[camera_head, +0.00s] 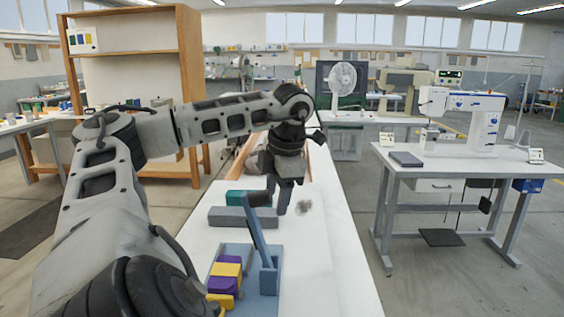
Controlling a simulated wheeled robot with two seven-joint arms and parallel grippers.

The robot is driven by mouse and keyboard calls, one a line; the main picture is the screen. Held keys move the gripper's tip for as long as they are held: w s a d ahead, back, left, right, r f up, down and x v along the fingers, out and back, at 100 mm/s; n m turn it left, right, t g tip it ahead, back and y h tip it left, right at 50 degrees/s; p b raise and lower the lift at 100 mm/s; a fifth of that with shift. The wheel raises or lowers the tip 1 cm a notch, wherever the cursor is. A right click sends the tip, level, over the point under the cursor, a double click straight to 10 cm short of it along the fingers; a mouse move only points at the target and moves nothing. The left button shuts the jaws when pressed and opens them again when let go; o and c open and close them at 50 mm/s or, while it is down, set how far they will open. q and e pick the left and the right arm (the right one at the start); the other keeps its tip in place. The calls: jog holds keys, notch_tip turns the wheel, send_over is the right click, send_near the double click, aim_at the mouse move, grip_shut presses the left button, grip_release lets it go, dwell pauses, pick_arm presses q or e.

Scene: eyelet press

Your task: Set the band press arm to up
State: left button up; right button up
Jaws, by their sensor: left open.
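The band press (269,280) is a blue-grey device on the white table at the bottom centre. Its arm (257,236) is a flat blue-grey bar that stands steeply, leaning to the left at its top. My left gripper (278,196) points down just beyond the top of the press arm, with its fingers apart. A dark rounded piece (260,199) shows beside the fingers; I cannot tell if it belongs to the press arm or if a finger touches it. My right gripper is not in view.
Purple and yellow blocks (227,270) lie left of the press arm. A grey block (228,217) and a green block (234,198) lie behind it. The white table (335,255) is clear to the right. A sewing-machine bench (460,165) stands farther right.

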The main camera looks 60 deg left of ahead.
pick_arm(q)
jog(key=p+v, duration=0.3)
jog(key=v, duration=1.1)
jog(key=shift+r, duration=0.2)
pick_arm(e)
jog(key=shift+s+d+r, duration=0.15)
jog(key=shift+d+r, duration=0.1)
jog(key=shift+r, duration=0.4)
pick_arm(q)
jog(key=shift+d, duration=0.1)
jog(key=shift+c, duration=0.3)
